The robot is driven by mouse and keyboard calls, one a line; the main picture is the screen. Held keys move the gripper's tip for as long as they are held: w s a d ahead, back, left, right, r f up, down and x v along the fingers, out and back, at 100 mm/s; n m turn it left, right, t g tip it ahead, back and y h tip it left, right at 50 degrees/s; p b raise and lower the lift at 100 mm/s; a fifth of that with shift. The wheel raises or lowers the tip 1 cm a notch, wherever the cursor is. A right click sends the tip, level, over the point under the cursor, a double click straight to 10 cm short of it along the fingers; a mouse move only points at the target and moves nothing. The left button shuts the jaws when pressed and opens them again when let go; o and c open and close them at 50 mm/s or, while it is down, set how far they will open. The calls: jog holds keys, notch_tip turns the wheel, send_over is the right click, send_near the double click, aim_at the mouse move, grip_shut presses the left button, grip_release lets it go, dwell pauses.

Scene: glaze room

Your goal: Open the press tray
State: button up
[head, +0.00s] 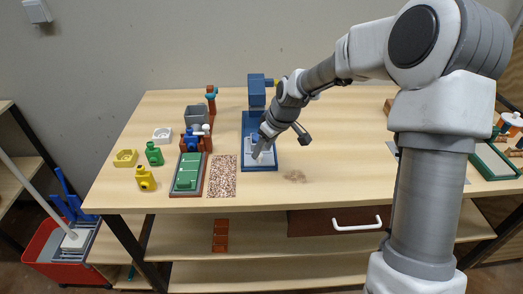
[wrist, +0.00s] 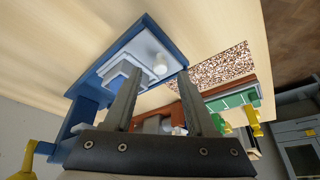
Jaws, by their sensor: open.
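The blue press (head: 247,125) stands on the table with its head block (head: 257,92) at the back. A pale grey press tray (head: 268,158) lies on the front of its base, partly hidden by my gripper. In the wrist view the press tray (wrist: 145,48) carries a raised block and a small round white knob (wrist: 158,69). My gripper (head: 258,152) is over the tray. In the wrist view my gripper (wrist: 160,75) has its fingers apart, with the knob seen between the tips. I cannot tell whether the fingers touch it.
A speckled mat (head: 224,175) and a green tray (head: 190,172) lie left of the press. Yellow and green bottles (head: 154,154) stand farther left. A drawer (head: 310,222) with a white handle is under the tabletop. The tabletop right of the press is mostly clear.

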jog(key=p+v, duration=0.1)
jog(key=v, duration=1.4)
